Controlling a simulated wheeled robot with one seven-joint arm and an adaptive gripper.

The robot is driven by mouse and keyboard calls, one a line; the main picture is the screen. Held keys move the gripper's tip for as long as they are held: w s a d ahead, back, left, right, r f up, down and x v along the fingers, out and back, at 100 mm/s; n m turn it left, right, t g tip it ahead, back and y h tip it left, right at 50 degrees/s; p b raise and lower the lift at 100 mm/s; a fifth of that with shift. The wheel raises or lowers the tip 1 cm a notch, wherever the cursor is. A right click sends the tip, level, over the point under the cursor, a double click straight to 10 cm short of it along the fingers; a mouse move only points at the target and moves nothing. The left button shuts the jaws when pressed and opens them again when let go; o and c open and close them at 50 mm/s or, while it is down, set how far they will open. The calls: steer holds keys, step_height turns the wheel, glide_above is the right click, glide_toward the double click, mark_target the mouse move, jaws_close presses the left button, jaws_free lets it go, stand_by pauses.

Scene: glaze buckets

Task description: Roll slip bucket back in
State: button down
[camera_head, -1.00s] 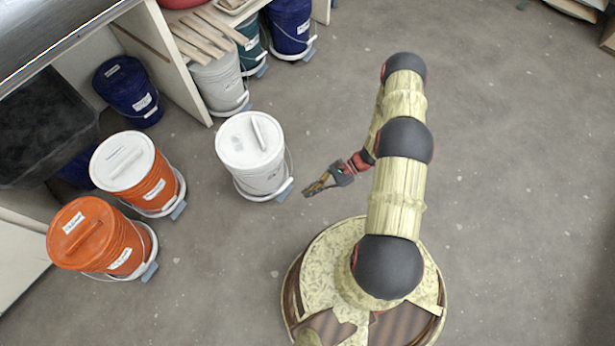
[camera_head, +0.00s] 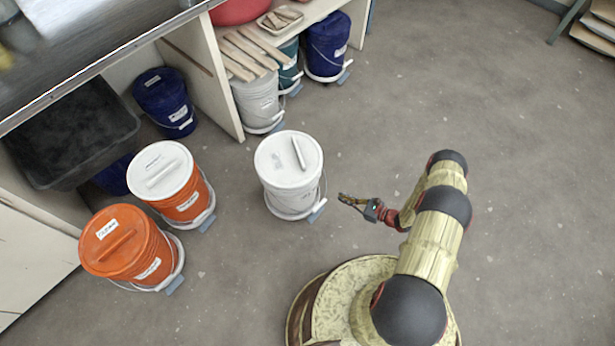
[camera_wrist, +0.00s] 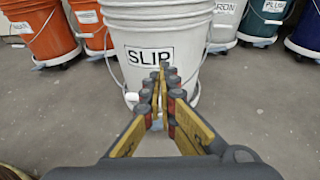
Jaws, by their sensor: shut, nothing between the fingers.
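The slip bucket (camera_head: 290,178) is white with a white lid and bar handle. It stands upright on a low wheeled base on open floor, in front of the shelving. In the wrist view its SLIP label (camera_wrist: 149,56) faces me, and its top is cut off. My gripper (camera_head: 342,198) is low, just right of the bucket, with its fingers pointing towards it. It is shut and empty. In the wrist view the fingertips (camera_wrist: 163,72) overlap the bucket's lower front; I cannot tell whether they touch it, but the head view shows a small gap.
Two orange buckets (camera_head: 180,195) stand to the left. A dark blue bucket (camera_head: 165,105) is under the counter. Grey (camera_head: 258,103), teal (camera_head: 290,75) and blue (camera_head: 328,50) buckets line the shelf bay beyond the upright panel (camera_head: 205,75). Floor to the right is clear.

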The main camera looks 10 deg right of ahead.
steer(key=shift+w+a, duration=0.1)
steer(key=shift+b+x, duration=0.3)
steer(key=shift+x, duration=5.25)
steer(key=r+x, duration=0.2)
steer(key=x, duration=0.9)
steer(key=a+r+x, duration=0.1)
steer(key=r+x, duration=0.2)
steer(key=x, duration=0.9)
steer(key=shift+w+a, duration=0.2)
steer(key=shift+w, duration=0.35)
steer(key=f+p+v, duration=0.1)
steer(key=v, duration=0.6)
steer(key=shift+s+d+f, duration=0.25)
steer(key=shift+s+d, duration=0.15)
steer(key=shift+d, duration=0.05)
steer(key=shift+f, duration=0.1)
